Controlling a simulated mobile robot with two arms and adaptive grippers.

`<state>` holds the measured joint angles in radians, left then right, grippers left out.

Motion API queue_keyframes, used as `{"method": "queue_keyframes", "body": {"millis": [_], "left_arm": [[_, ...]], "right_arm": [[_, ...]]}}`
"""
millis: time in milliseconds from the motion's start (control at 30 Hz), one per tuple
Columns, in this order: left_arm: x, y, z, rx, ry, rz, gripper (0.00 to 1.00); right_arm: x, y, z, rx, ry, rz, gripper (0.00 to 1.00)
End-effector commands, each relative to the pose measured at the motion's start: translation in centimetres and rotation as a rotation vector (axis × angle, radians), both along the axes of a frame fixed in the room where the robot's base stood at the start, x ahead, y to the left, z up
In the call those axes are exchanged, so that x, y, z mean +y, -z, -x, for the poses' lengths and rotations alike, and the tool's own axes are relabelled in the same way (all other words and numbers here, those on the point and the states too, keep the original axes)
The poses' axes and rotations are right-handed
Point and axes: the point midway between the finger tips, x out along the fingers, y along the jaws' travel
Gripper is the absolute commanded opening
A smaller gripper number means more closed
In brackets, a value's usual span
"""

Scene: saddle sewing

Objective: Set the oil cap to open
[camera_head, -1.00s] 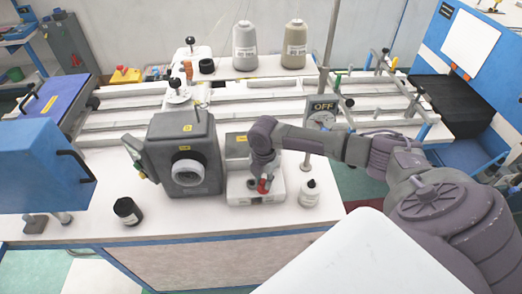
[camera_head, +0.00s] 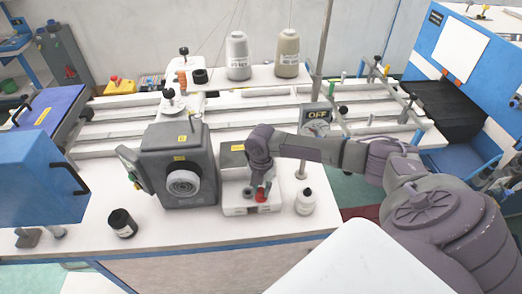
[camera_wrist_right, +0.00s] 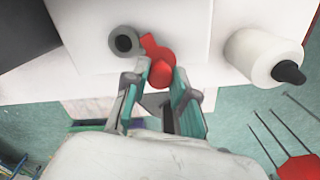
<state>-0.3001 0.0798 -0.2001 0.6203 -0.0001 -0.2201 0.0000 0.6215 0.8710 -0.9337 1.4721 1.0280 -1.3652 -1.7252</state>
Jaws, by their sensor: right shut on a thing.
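The red oil cap (camera_wrist_right: 151,48) is on top of the white box (camera_head: 240,209), beside a grey ring with a dark hole (camera_wrist_right: 124,43). In the right wrist view the cap's rounded end lies between my fingertips. In the head view the cap (camera_head: 261,195) shows small, just below my right gripper (camera_head: 259,183), with the grey ring (camera_head: 248,191) to its left. My right gripper (camera_wrist_right: 156,78) is shut on the red cap from above. The cap's exact seating is partly hidden by the fingers. My left gripper is not in view.
A grey machine head (camera_head: 180,162) with a round knob stands just left of the box. A white bottle with a dark top (camera_head: 305,202) stands close on the right. Thread cones (camera_head: 238,55) stand behind.

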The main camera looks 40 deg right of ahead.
Motion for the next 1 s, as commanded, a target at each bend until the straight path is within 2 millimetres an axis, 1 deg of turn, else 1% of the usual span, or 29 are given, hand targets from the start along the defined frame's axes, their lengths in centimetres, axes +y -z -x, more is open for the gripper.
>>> {"method": "queue_keyframes", "body": {"millis": [33,100,167,433,567,667,900,1000], "left_arm": [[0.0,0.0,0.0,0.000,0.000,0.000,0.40],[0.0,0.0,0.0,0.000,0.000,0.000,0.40],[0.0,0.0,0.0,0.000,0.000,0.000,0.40],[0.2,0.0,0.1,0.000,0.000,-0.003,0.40],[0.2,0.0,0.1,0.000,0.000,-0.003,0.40],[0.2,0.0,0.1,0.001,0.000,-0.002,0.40],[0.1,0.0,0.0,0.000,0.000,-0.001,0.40],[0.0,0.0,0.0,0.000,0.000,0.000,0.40]], "right_arm": [[0.0,-0.1,-0.1,-0.003,0.001,0.000,0.31],[0.0,-0.1,-0.1,-0.003,0.001,0.000,0.43],[0.0,-0.1,-0.1,-0.003,0.001,0.000,0.52],[0.0,-0.1,0.0,-0.001,0.001,0.000,0.52],[-0.1,-0.9,-0.1,-0.003,0.001,0.000,0.52],[0.0,-2.4,-0.2,-0.005,0.000,0.000,0.52],[-0.1,-7.6,-0.1,-0.005,0.000,0.002,0.52],[0.0,-9.5,-0.1,-0.005,0.000,0.000,0.52]]}}
